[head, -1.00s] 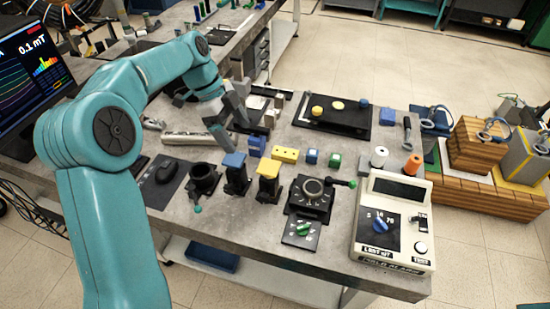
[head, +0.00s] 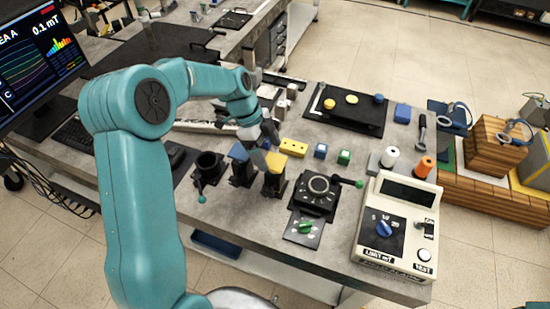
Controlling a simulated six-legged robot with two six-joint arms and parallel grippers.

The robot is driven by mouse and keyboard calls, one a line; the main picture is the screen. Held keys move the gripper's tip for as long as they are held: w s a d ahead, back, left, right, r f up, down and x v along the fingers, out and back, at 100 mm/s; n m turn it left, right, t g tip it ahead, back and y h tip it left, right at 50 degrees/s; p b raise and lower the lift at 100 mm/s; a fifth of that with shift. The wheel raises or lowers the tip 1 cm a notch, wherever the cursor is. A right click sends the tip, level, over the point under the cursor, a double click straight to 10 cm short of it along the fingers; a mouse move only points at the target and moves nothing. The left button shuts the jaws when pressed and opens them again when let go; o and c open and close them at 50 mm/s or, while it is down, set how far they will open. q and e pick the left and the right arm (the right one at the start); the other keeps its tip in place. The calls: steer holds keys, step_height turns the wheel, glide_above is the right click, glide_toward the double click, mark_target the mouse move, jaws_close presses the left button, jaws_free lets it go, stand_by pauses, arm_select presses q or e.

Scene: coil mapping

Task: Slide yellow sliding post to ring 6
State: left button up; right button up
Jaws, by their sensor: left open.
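The yellow-topped black post (head: 276,164) stands upright on the grey bench, right of a similar blue-topped post (head: 239,153). My left gripper (head: 264,156) is open and points down between the two tops, close to the yellow one. Its fingers partly cover both posts, and I cannot tell whether they touch the yellow top. I cannot make out a ring marked 6. My right gripper is not in view.

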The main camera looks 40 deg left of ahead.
mark_target(274, 161)
arm_select(q)
steer(key=x, duration=0.4)
steer(key=shift+d+r+p, duration=0.15)
steer(key=shift+d+p, duration=0.05)
steer(key=shift+p, duration=0.1)
steer(key=shift+w+f, duration=0.15)
steer(key=shift+f, duration=0.35)
steer(key=shift+r, duration=0.1)
steer(key=shift+d, duration=0.1)
steer(key=shift+c, duration=1)
steer(key=c, duration=1.2)
step_height(274, 161, up, 6)
steer(key=shift+r, duration=0.1)
steer(key=shift+c, duration=0.2)
steer(key=o, duration=1.4)
